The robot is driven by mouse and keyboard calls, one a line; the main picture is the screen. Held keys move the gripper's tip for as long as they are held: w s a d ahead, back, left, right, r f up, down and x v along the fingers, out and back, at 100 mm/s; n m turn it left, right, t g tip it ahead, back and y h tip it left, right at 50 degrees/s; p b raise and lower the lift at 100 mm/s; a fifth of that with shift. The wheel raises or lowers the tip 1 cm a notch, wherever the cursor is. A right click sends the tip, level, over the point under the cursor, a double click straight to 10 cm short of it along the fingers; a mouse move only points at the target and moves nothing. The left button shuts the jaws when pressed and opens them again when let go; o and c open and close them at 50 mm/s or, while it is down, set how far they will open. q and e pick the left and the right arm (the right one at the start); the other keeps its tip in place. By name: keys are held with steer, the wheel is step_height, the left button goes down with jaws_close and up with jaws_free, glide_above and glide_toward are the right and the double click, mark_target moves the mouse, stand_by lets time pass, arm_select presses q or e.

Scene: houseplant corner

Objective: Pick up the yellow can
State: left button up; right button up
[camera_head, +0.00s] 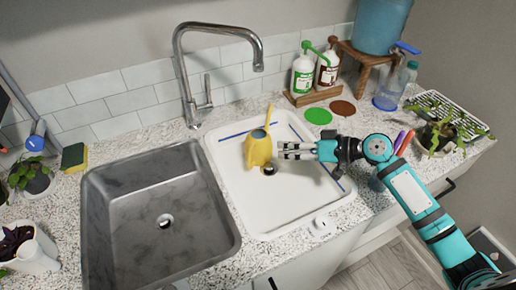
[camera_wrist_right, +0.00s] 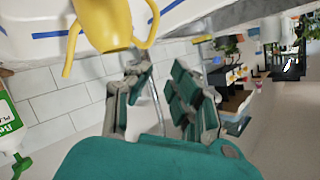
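The yellow can (camera_head: 257,150), a small watering can, stands in the white basin on the right, near the drain, with a thin part pointing up. In the right wrist view the can (camera_wrist_right: 104,24) is at the top left, partly cut off by the frame edge. My right gripper (camera_head: 283,150) reaches in from the right over the basin, with its fingertips just right of the can. In the wrist view my right gripper (camera_wrist_right: 162,78) has its fingers apart with nothing between them. I cannot tell whether a finger touches the can. My left gripper is not in view.
The white basin (camera_head: 300,208) has a raised rim. A grey sink (camera_head: 130,225) lies to its left, under a tall faucet (camera_head: 187,75). Soap bottles (camera_head: 302,76) stand behind. A plant (camera_head: 437,132) and a wire rack are at the right.

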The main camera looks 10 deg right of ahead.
mark_target(250, 157)
steer(key=w+a+f+b, duration=0.1)
steer(key=w+a+f, duration=0.1)
steer(key=a, duration=0.1)
steer(key=w+a+f+b, duration=0.1)
steer(key=w+a+f, duration=0.1)
steer(key=a+f, duration=0.1)
steer(key=w+a+f+b, duration=0.2)
steer(key=w+a+f, duration=0.1)
steer(key=shift+a+f, duration=0.1)
steer(key=shift+a, duration=0.1)
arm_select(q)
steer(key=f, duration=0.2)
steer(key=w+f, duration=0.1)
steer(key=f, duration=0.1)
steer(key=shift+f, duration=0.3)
arm_select(e)
jaws_close()
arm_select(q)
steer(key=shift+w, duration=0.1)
arm_select(e)
steer(key=shift+d, duration=0.1)
